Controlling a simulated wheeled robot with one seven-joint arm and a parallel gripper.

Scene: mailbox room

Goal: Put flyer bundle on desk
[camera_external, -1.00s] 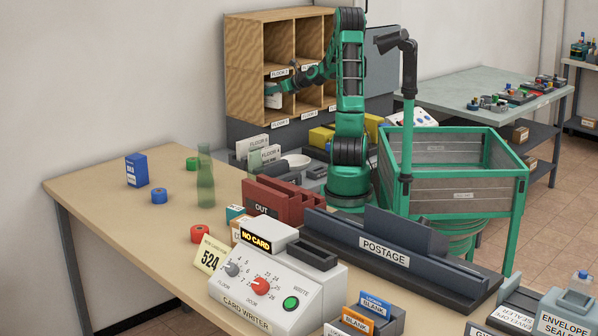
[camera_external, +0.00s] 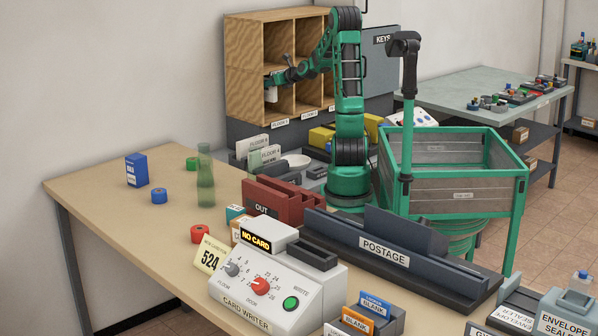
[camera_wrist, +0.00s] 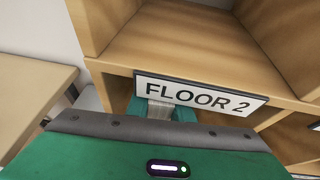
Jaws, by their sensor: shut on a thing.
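My gripper (camera_external: 270,82) is at the left column of the wooden pigeonhole rack (camera_external: 245,60). It is shut on a small whitish bundle (camera_external: 271,95), seemingly the flyer bundle, which hangs just below the fingers in the external view. In the wrist view, the green fingertips (camera_wrist: 161,112) show with the pale bundle (camera_wrist: 160,108) between them, partly hidden by the gripper body and the FLOOR 2 label (camera_wrist: 198,96). The wooden desk (camera_external: 110,205) stands at the left in the external view. Its corner seems to show in the wrist view (camera_wrist: 30,100).
The desk's left part has bare room. A green-framed cart (camera_external: 455,190) stands right of my base.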

